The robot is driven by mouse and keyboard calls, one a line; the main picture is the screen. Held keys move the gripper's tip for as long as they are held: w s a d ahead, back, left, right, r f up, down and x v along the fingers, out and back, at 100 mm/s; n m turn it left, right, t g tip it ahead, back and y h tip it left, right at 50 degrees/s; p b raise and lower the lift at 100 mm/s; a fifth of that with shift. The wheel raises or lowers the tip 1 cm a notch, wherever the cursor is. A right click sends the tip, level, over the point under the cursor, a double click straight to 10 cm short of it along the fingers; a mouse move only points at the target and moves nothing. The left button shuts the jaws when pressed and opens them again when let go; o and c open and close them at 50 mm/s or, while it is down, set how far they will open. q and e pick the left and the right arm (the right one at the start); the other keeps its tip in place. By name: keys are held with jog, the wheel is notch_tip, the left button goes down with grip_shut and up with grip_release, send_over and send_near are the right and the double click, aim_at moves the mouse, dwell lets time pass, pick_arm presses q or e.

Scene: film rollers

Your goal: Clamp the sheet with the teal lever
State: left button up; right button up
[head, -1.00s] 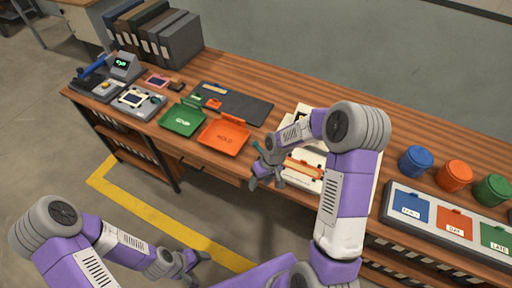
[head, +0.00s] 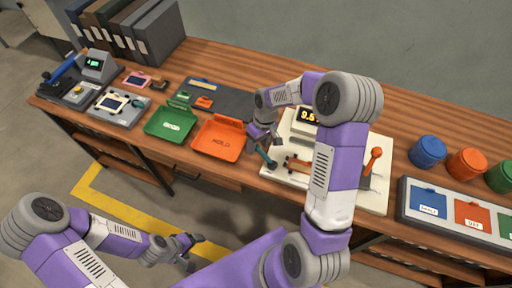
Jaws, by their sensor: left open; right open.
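A cream machine base (head: 345,203) lies on the bench. A teal bar, which looks like the teal lever (head: 268,158), stands at its left edge. My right gripper (head: 263,143) is open just above and beside this bar; I cannot tell whether they touch. An orange-red and cream roller part (head: 298,164) lies right of the bar, partly behind my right arm. An orange-knobbed lever (head: 373,160) stands on the right of the base. I cannot make out the sheet clearly. My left gripper (head: 193,250) is open and empty in front of the bench, low in the view.
A display box (head: 306,116) with lit digits stands at the back of the base. Green (head: 170,121) and orange (head: 219,138) trays lie to the left. Blue (head: 428,151) and orange (head: 467,163) pots and a labelled panel (head: 408,208) are at the right.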

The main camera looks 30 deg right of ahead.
jog(key=shift+a+f, duration=0.25)
jog(key=shift+f, duration=1)
grip_shut()
